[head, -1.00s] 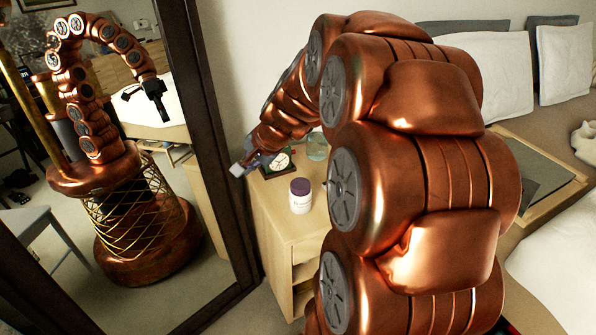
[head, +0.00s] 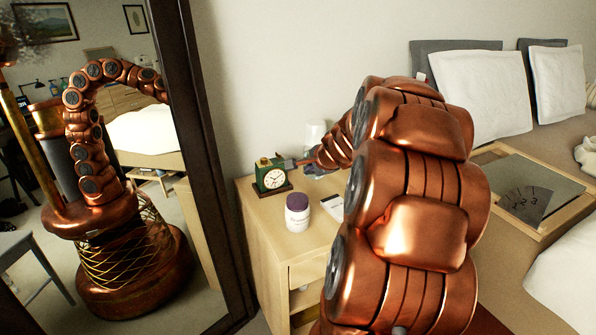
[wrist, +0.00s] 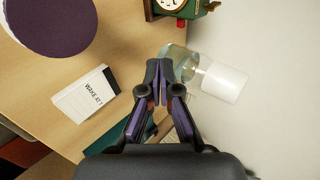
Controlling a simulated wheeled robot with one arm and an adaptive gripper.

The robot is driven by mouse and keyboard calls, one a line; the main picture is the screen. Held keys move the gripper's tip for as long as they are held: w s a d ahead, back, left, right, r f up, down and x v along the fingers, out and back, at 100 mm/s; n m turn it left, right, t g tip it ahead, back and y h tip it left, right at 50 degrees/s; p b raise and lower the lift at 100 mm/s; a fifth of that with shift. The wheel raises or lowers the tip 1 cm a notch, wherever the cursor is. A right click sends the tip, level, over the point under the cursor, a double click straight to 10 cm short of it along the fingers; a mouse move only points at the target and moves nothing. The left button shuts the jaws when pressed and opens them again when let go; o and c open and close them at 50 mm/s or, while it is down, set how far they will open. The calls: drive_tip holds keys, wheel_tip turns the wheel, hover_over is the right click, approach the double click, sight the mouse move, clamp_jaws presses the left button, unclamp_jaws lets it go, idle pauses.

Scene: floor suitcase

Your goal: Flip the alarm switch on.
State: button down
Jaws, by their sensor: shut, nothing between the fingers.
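The alarm clock (head: 271,176), green with a white round face, stands on the nightstand in the head view. Its edge also shows at the top of the wrist view (wrist: 188,10), with a small red part (wrist: 181,23) on its side; I cannot tell whether that is the switch or how it is set.
A white bottle with a purple cap (head: 298,208) stands in front of the clock. A notepad (wrist: 86,95) reading "WAKE AT" lies on the nightstand (head: 262,222). A white cylinder (wrist: 222,82) is by the glass. A mirror (head: 205,130) stands left; a wall is behind.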

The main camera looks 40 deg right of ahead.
drive_tip(key=b+x, duration=0.3)
drive_tip(key=x, duration=0.7)
drive_tip(key=shift+w+f, duration=0.15)
drive_tip(key=shift+f, duration=0.1)
drive_tip(key=shift+w+d+r+b, duration=0.1)
drive_tip(key=shift+w+d+b, duration=0.15)
drive_tip(key=shift+w, duration=0.3)
drive_tip(key=shift+w+d+r+b, duration=0.15)
drive_tip(key=shift+w+d, duration=0.1)
drive_tip(key=shift+w, duration=0.35)
drive_tip(key=shift+w+d, duration=0.15)
drive_tip(key=shift+w, duration=0.4)
drive_tip(key=shift+w+r+p, duration=0.2)
drive_tip(key=shift+w+p, duration=0.1)
drive_tip(key=shift+p, duration=0.25)
drive_tip(key=shift+w+d+p, duration=0.2)
drive_tip(key=shift+w+p, duration=0.3)
drive_tip(key=shift+p, duration=0.25)
drive_tip(key=shift+w+d+f, duration=0.2)
drive_tip(key=shift+w, duration=0.05)
